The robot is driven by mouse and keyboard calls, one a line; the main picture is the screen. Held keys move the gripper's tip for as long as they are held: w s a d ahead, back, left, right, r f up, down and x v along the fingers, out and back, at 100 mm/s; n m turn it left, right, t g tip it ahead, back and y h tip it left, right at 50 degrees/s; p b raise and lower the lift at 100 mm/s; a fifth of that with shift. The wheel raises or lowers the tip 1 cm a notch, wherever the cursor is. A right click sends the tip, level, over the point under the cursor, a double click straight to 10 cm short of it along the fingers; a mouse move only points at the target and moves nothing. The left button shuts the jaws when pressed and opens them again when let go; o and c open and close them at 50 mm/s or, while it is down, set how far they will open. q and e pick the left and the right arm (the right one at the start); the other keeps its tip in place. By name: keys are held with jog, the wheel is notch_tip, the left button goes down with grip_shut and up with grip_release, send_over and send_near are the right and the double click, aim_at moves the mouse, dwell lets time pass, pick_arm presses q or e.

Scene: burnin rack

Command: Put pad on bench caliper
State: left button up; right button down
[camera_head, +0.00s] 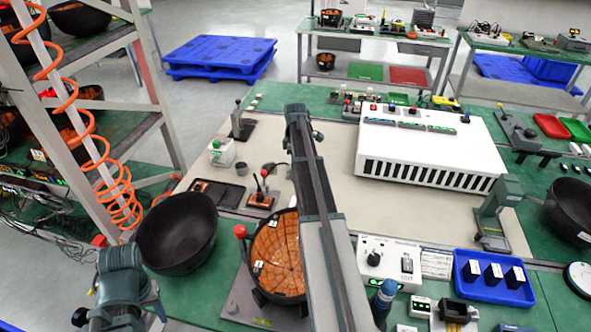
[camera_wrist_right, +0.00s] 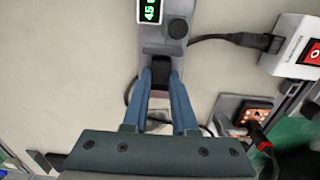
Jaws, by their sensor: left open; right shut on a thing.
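My right gripper (camera_wrist_right: 161,76) is shut on a small dark block, seemingly the pad (camera_wrist_right: 160,71), between its two blue-grey fingers. The bench caliper seems to be the grey device (camera_wrist_right: 165,43) with a lit green display and a black knob. The fingertips and the block are over its lower part; I cannot tell whether the block touches it. In the head view my right arm covers this spot, and the gripper, pad and caliper are hidden. My left gripper (camera_head: 118,314) is open at the lower left, beside the black bowl, away from the caliper.
A cable runs from the caliper to a white box with a red switch (camera_wrist_right: 299,50). A dark plate with orange lights and a red lever (camera_wrist_right: 245,113) lies right of the gripper. Black bowl (camera_head: 178,234) and white vented unit (camera_head: 428,150) stand on the bench.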

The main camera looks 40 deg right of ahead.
jog(key=shift+f, duration=0.1)
jog(key=c, duration=0.7)
grip_release()
notch_tip(320, 180, up, 12)
jog(key=p, duration=1.2)
